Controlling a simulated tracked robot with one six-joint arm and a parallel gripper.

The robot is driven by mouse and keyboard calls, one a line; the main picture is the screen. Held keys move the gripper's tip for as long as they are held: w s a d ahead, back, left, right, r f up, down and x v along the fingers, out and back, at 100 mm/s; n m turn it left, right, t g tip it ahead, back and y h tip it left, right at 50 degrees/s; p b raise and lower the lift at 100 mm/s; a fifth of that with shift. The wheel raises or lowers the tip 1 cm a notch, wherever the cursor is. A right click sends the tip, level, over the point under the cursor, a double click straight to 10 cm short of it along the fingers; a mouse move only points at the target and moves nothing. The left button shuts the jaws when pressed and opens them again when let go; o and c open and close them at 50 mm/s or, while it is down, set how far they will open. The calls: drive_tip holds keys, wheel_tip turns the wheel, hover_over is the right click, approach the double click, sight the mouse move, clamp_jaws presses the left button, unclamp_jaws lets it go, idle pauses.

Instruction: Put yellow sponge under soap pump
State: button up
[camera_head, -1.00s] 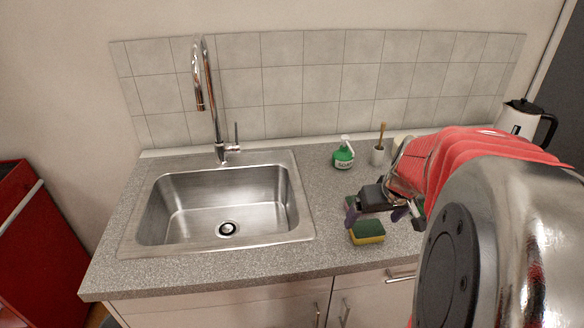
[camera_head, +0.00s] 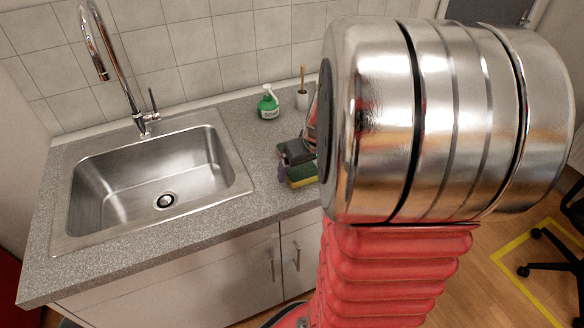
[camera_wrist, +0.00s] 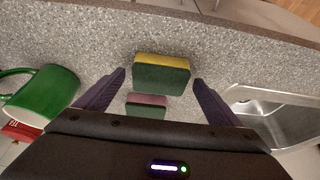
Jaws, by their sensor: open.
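The yellow sponge (camera_wrist: 163,62), with a green scouring side, lies on the counter near its front edge. It also shows in the head view (camera_head: 301,181), partly hidden by my gripper. My gripper (camera_wrist: 160,78) is open, with its fingers on either side of the sponge's ends in the wrist view; whether they touch it cannot be told. The head view shows my gripper (camera_head: 283,163) low over the counter. The green soap pump (camera_head: 268,103) with a white top stands upright at the back of the counter, right of the sink.
A pink and green sponge (camera_wrist: 147,106) lies beside the yellow one. A green mug (camera_wrist: 49,92) stands to the left in the wrist view. The sink (camera_head: 160,185) is an open basin. A white cup (camera_head: 302,98) with a brush stands right of the pump. Counter between sink and pump is clear.

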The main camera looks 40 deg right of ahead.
sight(303, 172)
drive_tip(key=shift+c, duration=0.3)
drive_tip(key=c, duration=1.2)
drive_tip(key=shift+o, duration=0.2)
wheel_tip(303, 172, up, 10)
idle(0.7)
